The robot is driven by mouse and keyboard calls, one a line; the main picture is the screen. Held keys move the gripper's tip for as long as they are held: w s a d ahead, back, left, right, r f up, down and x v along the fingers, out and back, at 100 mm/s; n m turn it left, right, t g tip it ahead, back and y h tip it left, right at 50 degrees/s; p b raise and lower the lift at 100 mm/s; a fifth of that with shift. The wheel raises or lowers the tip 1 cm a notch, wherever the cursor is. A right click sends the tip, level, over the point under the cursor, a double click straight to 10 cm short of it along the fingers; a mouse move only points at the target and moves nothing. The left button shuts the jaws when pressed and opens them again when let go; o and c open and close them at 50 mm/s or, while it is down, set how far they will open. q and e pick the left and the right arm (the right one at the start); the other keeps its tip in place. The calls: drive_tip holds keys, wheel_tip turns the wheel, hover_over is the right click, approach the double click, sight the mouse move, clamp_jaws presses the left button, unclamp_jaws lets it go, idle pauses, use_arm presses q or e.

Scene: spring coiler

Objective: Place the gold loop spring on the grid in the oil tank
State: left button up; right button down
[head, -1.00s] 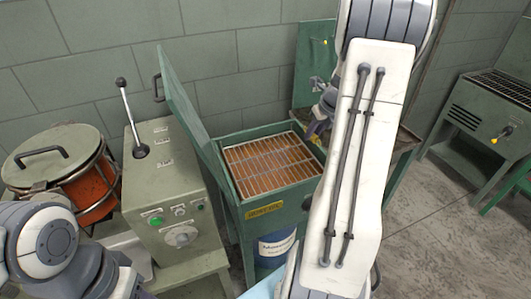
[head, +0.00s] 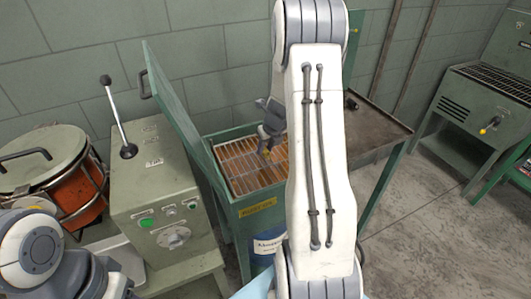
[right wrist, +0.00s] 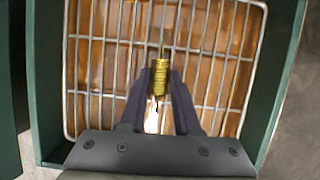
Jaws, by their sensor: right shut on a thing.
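The gold loop spring (right wrist: 159,78) is held upright-looking between the two dark fingers of my right gripper (right wrist: 161,84) in the right wrist view. In the head view that gripper (head: 268,138) is over the open green oil tank (head: 236,212), with the spring a small gold spot (head: 267,152) below it. The wire grid (head: 236,165) lies in the tank above brown oil; it fills the right wrist view (right wrist: 98,58) behind the spring. I cannot tell whether the spring touches the grid. My right arm hides the tank's right side. My left gripper is out of sight.
The tank's raised lid (head: 180,105) stands on its left. Left of it are a control box with a lever (head: 155,190) and an orange drum (head: 78,196). A dark-topped table (head: 375,130) stands right of my arm. A blue-and-white bucket (head: 268,245) sits below the tank.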

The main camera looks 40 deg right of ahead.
drive_tip(key=shift+f, duration=0.5)
drive_tip(key=shift+f, duration=0.1)
drive_tip(key=c, duration=0.6)
unclamp_jaws()
drive_tip(key=shift+r, duration=0.2)
drive_tip(key=p+v, duration=0.3)
drive_tip(key=v, duration=0.9)
